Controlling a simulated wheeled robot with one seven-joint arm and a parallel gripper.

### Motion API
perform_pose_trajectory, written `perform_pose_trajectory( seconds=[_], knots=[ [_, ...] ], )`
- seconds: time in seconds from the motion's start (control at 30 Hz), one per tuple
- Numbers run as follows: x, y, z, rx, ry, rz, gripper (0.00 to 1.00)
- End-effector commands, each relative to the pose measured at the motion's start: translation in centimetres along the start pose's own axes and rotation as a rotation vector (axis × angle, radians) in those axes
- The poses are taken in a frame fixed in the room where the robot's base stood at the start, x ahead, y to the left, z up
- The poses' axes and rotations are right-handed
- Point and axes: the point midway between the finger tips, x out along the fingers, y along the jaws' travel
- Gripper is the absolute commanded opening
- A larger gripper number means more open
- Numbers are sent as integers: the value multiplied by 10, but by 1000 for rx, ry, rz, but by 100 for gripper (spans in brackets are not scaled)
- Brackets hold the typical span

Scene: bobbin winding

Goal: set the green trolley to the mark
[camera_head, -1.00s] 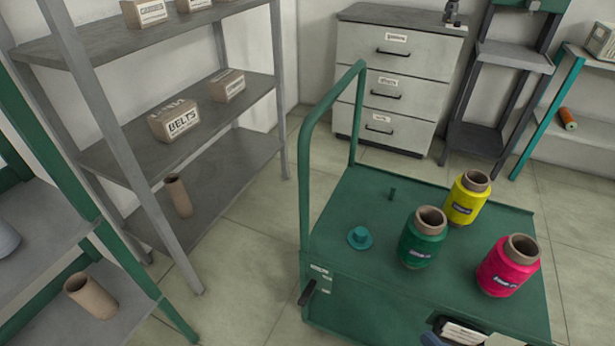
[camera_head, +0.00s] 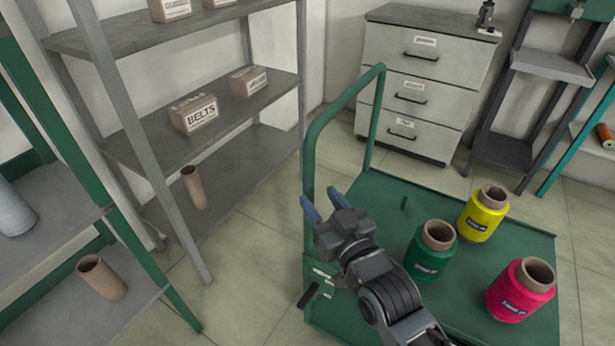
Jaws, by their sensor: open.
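The green trolley (camera_head: 390,185) stands on the tiled floor at the lower right, with its tall handle (camera_head: 313,150) on its left side. A green bobbin (camera_head: 430,252), a yellow bobbin (camera_head: 482,216) and a pink bobbin (camera_head: 521,290) stand upright on its deck. My gripper (camera_head: 321,204) is over the trolley's left edge, near the lower part of the handle. Its blue fingers are apart with nothing visible between them. I cannot tell if they touch the handle. My arm hides the lower left of the deck. I see no floor mark.
A grey shelf (camera_head: 240,150) with boxes stands at left, a green-framed shelf (camera_head: 60,215) at far left. A drawer cabinet (camera_head: 420,75) and a dark stand (camera_head: 510,150) are behind the trolley. Bare floor (camera_head: 245,270) lies between shelf and trolley.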

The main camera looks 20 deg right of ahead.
Motion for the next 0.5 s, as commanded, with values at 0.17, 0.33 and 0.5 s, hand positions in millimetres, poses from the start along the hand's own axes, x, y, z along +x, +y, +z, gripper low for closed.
perform_pose_trajectory(
  seconds=[0.17,0.33,0.5],
  knots=[
    [20,1,-2,0,2,1,51],
    [46,0,-2,1,2,0,51],
    [67,1,-1,0,2,1,51]
  ],
)
